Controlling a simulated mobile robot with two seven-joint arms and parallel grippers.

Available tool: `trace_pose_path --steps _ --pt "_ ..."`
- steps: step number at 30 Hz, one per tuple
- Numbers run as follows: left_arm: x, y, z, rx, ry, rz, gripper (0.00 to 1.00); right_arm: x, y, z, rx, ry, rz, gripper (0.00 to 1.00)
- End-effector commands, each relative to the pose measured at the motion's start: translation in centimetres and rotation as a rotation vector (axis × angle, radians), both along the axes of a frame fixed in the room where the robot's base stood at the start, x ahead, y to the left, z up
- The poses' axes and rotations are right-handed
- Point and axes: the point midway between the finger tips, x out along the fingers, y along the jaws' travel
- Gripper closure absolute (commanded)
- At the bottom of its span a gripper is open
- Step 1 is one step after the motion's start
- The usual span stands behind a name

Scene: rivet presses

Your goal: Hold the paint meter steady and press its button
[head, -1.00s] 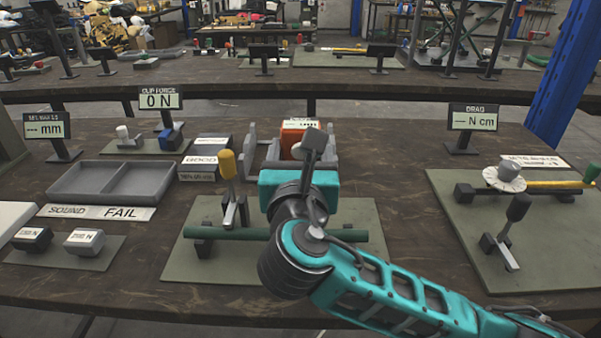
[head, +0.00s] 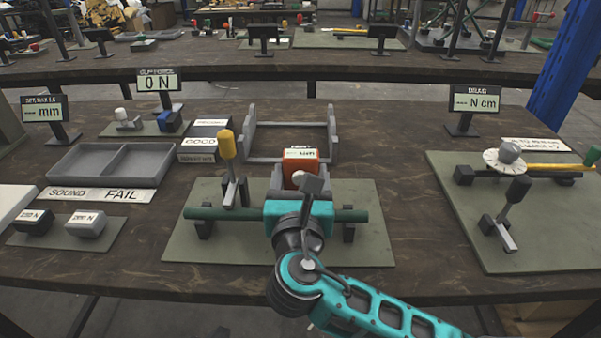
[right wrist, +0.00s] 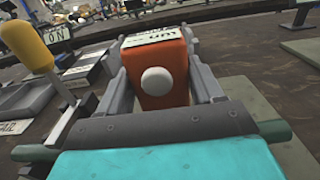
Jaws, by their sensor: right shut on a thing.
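The paint meter (head: 300,165) is an orange-red box with a white printed label on top. My right gripper (head: 299,179) is shut on it, one grey finger on each side. In the right wrist view the meter (right wrist: 177,82) is upright between the fingers, and a round white button (right wrist: 156,80) on its near face points at the camera. Nothing touches the button. The grey cradle (head: 250,134) behind the meter is empty. The meter's lower part is hidden by my gripper in the head view. My left gripper is not in view.
A green board (head: 365,250) with a dark green bar and yellow-handled lever (head: 227,145) lies under my right gripper. A grey two-part tray (head: 110,163) stands left. A board with a dial (head: 505,160) is at right. Bare tabletop lies between cradle and right board.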

Motion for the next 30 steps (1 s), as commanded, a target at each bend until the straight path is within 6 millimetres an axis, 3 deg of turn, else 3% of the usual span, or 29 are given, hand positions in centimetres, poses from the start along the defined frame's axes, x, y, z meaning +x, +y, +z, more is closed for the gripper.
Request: trace_pose_path --steps 30 --pt "0.00 0.00 0.00 0.000 0.000 0.000 1.00 0.00 -0.02 -0.46 -0.001 0.001 -0.001 0.75"
